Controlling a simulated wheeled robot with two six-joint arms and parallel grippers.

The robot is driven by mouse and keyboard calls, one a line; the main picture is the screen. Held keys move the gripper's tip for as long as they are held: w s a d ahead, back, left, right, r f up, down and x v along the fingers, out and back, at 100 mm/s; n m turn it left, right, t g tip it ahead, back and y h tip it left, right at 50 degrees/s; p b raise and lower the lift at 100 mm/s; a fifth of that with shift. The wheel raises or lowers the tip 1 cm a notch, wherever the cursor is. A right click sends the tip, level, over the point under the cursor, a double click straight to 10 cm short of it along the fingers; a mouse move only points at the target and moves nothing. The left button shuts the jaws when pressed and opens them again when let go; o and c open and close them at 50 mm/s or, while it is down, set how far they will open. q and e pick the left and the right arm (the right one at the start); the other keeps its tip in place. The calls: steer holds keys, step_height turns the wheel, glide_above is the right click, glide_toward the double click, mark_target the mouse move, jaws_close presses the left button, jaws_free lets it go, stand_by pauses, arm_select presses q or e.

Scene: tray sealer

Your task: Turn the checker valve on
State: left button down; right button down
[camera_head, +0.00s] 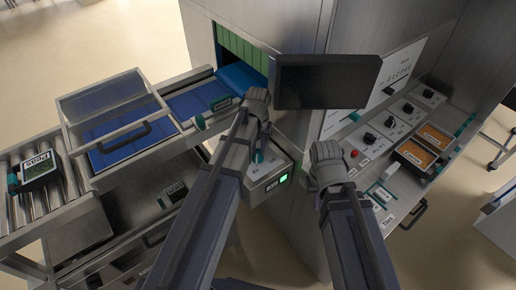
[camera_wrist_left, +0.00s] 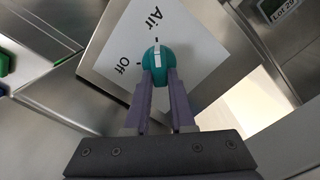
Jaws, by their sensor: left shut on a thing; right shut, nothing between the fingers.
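The checker valve is a teal knob (camera_wrist_left: 158,56) with a white pointer stripe, on a white plate marked Air and Off. In the left wrist view its stripe points up to the tick by Air, away from the Off tick. My left gripper (camera_wrist_left: 160,82) is shut on the knob, one finger at each side. In the head view the left arm's end (camera_head: 257,100) is above the box that bears the valve, and the arm hides part of this box. My right gripper (camera_head: 328,165) is shut and empty in front of the machine; its fingertips are hard to make out.
A green light (camera_head: 283,178) glows on the valve box. A dark screen (camera_head: 327,82) hangs behind the arms. Black knobs and a red button (camera_head: 355,153) line the panel at right. A conveyor (camera_head: 40,205) with a Peas tray (camera_head: 38,168) lies at left.

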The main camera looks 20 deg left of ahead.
mark_target(258, 151)
arm_select(q)
steer(key=c, duration=0.8)
jaws_free()
steer(key=shift+o, duration=0.2)
steer(key=shift+r, duration=0.15)
step_height(258, 151, up, 8)
steer(key=p, duration=0.8)
steer(key=shift+f, duration=0.2)
